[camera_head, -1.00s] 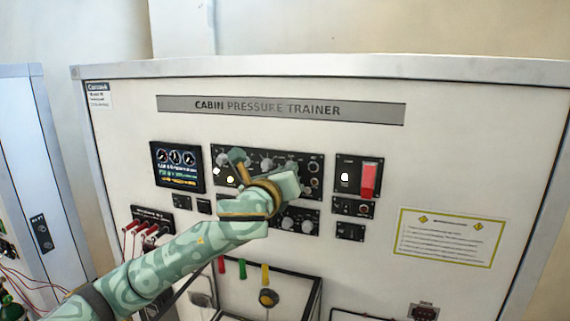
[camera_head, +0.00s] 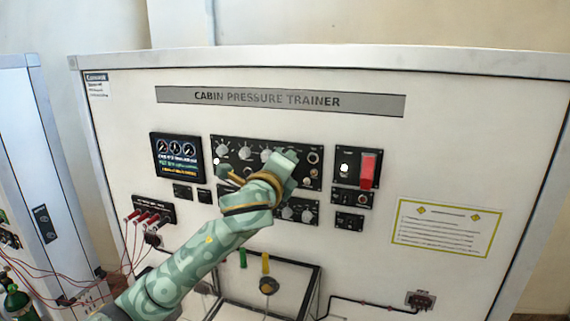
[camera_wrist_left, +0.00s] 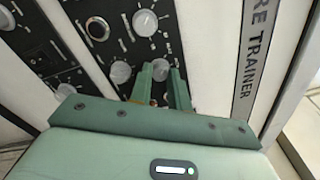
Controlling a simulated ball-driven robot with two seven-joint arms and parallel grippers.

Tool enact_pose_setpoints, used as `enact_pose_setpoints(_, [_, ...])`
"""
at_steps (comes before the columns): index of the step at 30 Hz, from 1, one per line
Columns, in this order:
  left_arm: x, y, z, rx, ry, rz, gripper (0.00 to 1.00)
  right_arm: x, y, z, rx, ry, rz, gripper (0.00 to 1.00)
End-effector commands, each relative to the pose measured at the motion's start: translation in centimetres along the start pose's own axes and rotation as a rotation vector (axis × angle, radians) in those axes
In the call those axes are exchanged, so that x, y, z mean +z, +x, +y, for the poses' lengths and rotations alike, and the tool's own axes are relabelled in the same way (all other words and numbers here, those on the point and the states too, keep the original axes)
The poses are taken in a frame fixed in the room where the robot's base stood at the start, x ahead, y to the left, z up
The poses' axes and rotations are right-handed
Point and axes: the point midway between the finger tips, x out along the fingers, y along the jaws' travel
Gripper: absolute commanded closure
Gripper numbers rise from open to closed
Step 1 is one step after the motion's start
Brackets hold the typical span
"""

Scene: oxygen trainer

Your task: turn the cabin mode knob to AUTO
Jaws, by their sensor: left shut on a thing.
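The black cabin pressure panel (camera_head: 316,184) carries a row of pale round knobs in the head view. My left gripper (camera_head: 288,158) is at the right part of that row, and its hand hides what is under it. In the left wrist view, the two green fingers (camera_wrist_left: 161,72) are at the panel face, shut on a grey knob (camera_wrist_left: 160,68) that shows between their tips. Other pale knobs (camera_wrist_left: 145,22) and (camera_wrist_left: 121,72) stand close beside the fingers. The panel lettering is too small to read, so I cannot read AUTO or the knob's setting. My right gripper is not in view.
A red switch cover (camera_head: 368,169) sits to the right of the panel. A small display (camera_head: 177,160) is to its left. Red leads (camera_head: 140,215) hang at lower left. A dark-framed clear box (camera_head: 318,290) stands below. A yellow-edged notice (camera_head: 445,228) is at right.

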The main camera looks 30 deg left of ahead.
Motion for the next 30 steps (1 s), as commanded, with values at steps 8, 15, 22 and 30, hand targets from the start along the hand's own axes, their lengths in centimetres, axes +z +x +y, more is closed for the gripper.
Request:
enact_pose_setpoints(8, [-0.37,0.0,0.31,0.007,-0.022,0.008,1.0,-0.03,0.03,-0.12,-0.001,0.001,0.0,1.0])
enact_pose_setpoints(15, [-0.37,0.0,0.31,0.007,-0.021,0.008,1.0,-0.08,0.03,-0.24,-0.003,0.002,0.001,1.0])
enact_pose_setpoints(22, [-0.23,0.0,0.19,0.005,-0.021,0.004,0.6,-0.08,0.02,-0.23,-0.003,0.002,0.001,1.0])
enact_pose_setpoints(30, [-0.02,0.2,0.18,0.003,-0.02,0.002,0.6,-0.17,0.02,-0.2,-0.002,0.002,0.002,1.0])
